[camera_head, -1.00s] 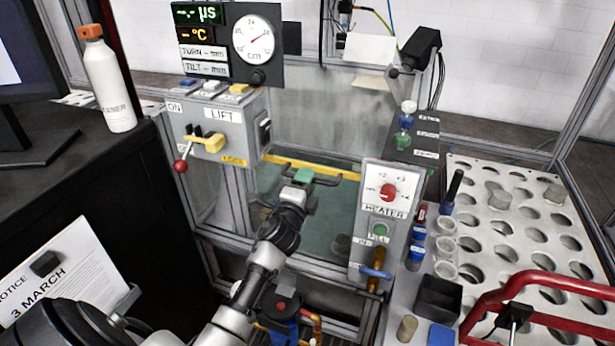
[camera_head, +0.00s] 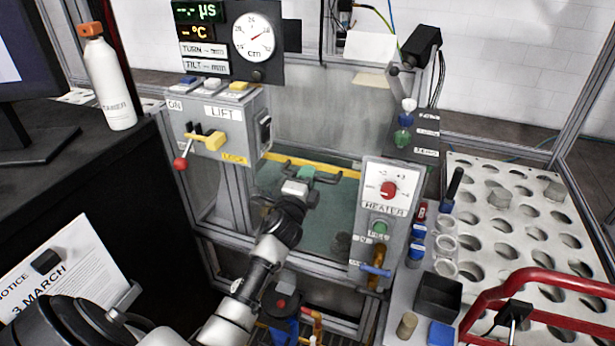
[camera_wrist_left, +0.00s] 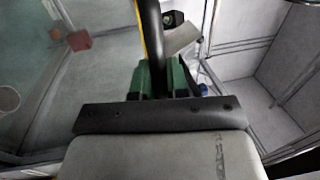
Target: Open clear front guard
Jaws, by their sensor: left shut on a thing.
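The clear front guard (camera_head: 335,205) is a see-through panel with a yellow strip along its top, between the lift box and the heater box. A dark bar handle (camera_head: 328,178) runs across just below the yellow strip. My left gripper (camera_head: 304,174), with green fingers, is shut on this handle. In the left wrist view the green fingers (camera_wrist_left: 165,78) close around the dark bar (camera_wrist_left: 152,40), and the pale gripper body fills the bottom. The fingers hide the middle of the handle. My right gripper is not in view.
The grey lift box (camera_head: 215,125) with its red-knobbed lever stands left of the guard. The heater box (camera_head: 388,215) stands close on its right. A perforated white rack (camera_head: 530,215) and a red tube frame (camera_head: 540,280) are at the right. A bottle (camera_head: 108,85) stands on the dark bench.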

